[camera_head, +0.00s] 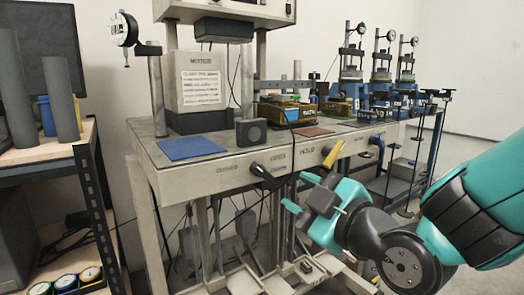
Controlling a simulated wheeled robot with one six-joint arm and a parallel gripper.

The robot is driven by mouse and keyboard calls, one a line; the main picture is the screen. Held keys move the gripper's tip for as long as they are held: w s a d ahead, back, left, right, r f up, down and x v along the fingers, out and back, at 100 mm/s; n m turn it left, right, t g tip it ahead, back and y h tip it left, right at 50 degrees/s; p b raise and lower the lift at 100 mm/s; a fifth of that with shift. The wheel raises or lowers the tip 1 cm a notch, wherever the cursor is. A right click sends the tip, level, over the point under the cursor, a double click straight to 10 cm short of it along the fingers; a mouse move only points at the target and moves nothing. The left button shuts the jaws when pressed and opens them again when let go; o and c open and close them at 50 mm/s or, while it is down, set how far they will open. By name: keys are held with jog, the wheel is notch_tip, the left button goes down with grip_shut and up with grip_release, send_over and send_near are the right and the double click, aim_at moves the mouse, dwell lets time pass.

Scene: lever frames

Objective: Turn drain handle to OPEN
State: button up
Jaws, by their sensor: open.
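The other is a yellow handle (334,153), farther right, near lettering that looks like HOLD. The lettering is too small to tell surely which is the drain handle. My gripper (300,192) is in front of the bench, below and right of the black handle and below left of the yellow one. Its teal fingers are open and point left, with nothing seen between them.
On the bench top are a blue mat (192,148), a dark block (251,132) and a machine with a box labelled MOTTER (197,82). Several blue dial stands (351,75) stand behind right. A shelf (60,153) is at the left. Bench legs and cables fill the space below.

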aim_at(266, 171)
jog(key=p+x, duration=1)
jog(key=shift+a+r+p, duration=0.1)
jog(key=shift+r+p, duration=0.15)
jog(key=shift+p, duration=0.15)
jog(key=shift+w+a+f+p, duration=0.3)
jog(key=shift+w+a+p, duration=0.1)
jog(key=shift+w+p, duration=0.2)
jog(key=c, duration=0.7)
